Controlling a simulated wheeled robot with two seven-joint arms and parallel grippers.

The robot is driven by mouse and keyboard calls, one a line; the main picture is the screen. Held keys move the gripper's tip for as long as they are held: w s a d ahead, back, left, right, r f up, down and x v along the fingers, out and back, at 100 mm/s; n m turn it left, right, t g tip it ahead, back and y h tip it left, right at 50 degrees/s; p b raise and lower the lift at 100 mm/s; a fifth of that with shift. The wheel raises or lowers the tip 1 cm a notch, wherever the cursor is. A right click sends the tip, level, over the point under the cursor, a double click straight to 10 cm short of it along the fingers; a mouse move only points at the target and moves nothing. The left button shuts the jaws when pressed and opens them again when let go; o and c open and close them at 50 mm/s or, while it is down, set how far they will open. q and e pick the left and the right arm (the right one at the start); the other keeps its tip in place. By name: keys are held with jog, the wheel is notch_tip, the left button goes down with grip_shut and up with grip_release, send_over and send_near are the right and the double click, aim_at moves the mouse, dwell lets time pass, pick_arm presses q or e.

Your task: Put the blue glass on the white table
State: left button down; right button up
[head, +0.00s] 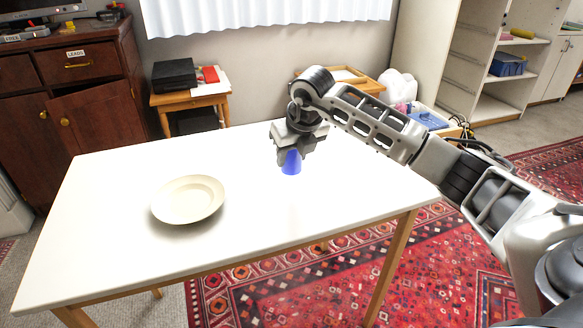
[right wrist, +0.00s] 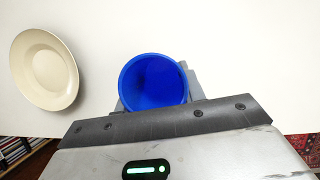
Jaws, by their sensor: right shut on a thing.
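The blue glass (head: 291,163) is upright at the right half of the white table (head: 120,245). My right gripper (head: 292,152) is shut on it from above and behind. In the right wrist view the glass (right wrist: 154,82) shows its round open rim between the fingers of my right gripper (right wrist: 155,90), with the white table (right wrist: 230,40) behind it. I cannot tell whether the base of the glass touches the table top or hangs just above it. My left gripper is not in view.
A cream plate (head: 188,199) lies on the table left of the glass. The table top around both is clear. A small wooden table (head: 190,98) with a black box (head: 174,75) stands behind, near a dark cabinet (head: 95,95).

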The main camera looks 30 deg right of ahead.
aim_at(292, 167)
jog(key=shift+w+d+f, duration=0.15)
jog(key=shift+w+f, duration=0.2)
jog(key=shift+f, duration=0.1)
jog(key=shift+w+d+f, duration=0.1)
jog(key=shift+w+f, duration=0.05)
jog(key=shift+f, duration=1.55)
jog(key=shift+f, duration=0.1)
jog(key=o, duration=1)
jog(key=shift+o, duration=0.2)
